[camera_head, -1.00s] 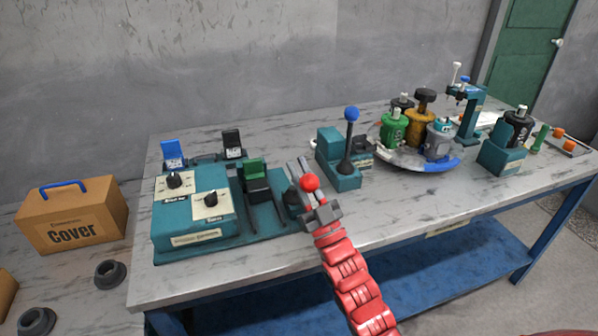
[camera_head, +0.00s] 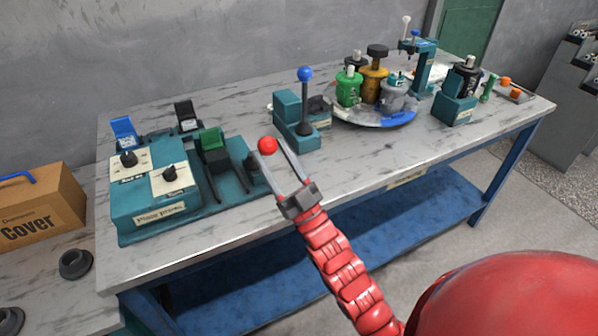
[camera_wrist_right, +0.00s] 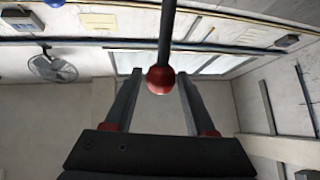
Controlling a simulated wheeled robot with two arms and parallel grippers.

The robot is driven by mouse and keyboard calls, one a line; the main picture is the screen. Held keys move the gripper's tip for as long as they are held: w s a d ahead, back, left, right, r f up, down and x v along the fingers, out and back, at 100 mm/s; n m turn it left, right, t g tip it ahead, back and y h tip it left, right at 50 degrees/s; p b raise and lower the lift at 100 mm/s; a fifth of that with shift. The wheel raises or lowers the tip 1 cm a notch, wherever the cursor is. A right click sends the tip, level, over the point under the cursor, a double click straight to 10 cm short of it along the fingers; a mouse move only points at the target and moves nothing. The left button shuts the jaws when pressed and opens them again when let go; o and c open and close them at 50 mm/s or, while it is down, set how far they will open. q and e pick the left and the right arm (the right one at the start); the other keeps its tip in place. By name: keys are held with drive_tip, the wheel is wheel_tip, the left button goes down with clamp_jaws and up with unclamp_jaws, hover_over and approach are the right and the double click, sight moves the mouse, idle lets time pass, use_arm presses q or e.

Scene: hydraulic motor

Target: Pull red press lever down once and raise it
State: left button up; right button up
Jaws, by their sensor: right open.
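The red ball knob (camera_head: 267,145) of the press lever stands above the dark lever base at the right end of the teal press (camera_head: 160,200). My right gripper (camera_head: 267,150) is open, its two fingers apart on either side of the knob near their tips. In the right wrist view the red knob (camera_wrist_right: 160,80) lies in the gap between the fingers, with visible space on both sides, and its dark rod runs away toward the top of the picture. The lower part of the rod is partly hidden by a finger in the head view. My left gripper is not in view.
A lever with a blue knob (camera_head: 305,74) stands on a teal block to the right. A cardboard box (camera_head: 40,210) is at the left. The table's front edge (camera_head: 330,205) is clear.

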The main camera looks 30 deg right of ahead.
drive_tip(key=s+d, duration=0.2)
drive_tip(key=s, duration=0.6)
drive_tip(key=shift+s+d+p, duration=0.3)
drive_tip(key=shift+s+p, duration=0.05)
drive_tip(key=shift+c, duration=0.2)
